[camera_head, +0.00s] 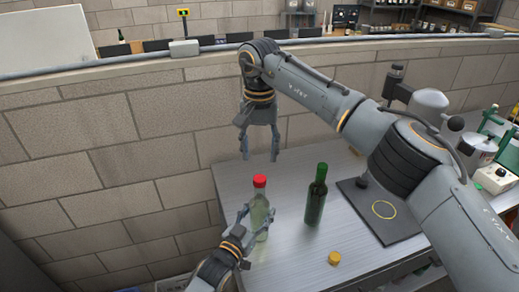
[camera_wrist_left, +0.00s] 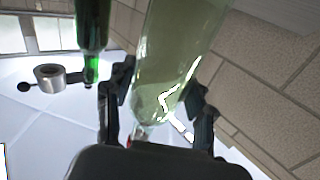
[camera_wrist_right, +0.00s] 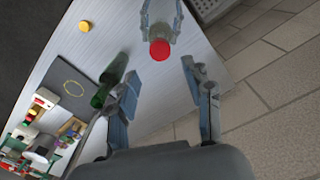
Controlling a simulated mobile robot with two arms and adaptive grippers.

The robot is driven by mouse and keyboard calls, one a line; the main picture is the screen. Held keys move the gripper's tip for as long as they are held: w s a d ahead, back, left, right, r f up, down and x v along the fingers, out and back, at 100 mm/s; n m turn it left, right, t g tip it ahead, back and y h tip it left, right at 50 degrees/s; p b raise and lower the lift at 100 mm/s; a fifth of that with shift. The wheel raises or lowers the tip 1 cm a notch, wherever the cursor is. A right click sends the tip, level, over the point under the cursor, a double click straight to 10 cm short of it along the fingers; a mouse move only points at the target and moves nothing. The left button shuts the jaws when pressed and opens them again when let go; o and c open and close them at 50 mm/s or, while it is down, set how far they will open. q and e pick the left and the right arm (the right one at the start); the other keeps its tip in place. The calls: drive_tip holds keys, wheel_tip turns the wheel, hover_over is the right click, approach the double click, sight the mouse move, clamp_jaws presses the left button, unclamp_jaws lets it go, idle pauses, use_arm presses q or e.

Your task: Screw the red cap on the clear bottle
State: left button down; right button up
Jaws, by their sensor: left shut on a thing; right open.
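The clear bottle (camera_head: 259,215) stands upright on the grey table (camera_head: 290,250). The red cap (camera_head: 259,181) sits on top of its neck; whether it is screwed tight cannot be told. My left gripper (camera_head: 256,213) is shut on the clear bottle's body, which fills the space between its fingers in the left wrist view (camera_wrist_left: 168,70). My right gripper (camera_head: 262,157) is open and empty, pointing down above the cap. In the right wrist view the red cap (camera_wrist_right: 160,49) shows just beyond my open fingers, apart from them.
A green bottle (camera_head: 316,195) stands to the right of the clear bottle. A yellow cap (camera_head: 334,258) lies near the table's front. A dark mat (camera_head: 365,215) with a yellow ring is at the right. A block wall (camera_head: 120,150) rises behind the table.

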sight(260, 178)
drive_tip(key=shift+f, duration=0.1)
idle(0.3)
drive_tip(key=shift+f, duration=3.9)
drive_tip(key=shift+c, duration=0.4)
clamp_jaws()
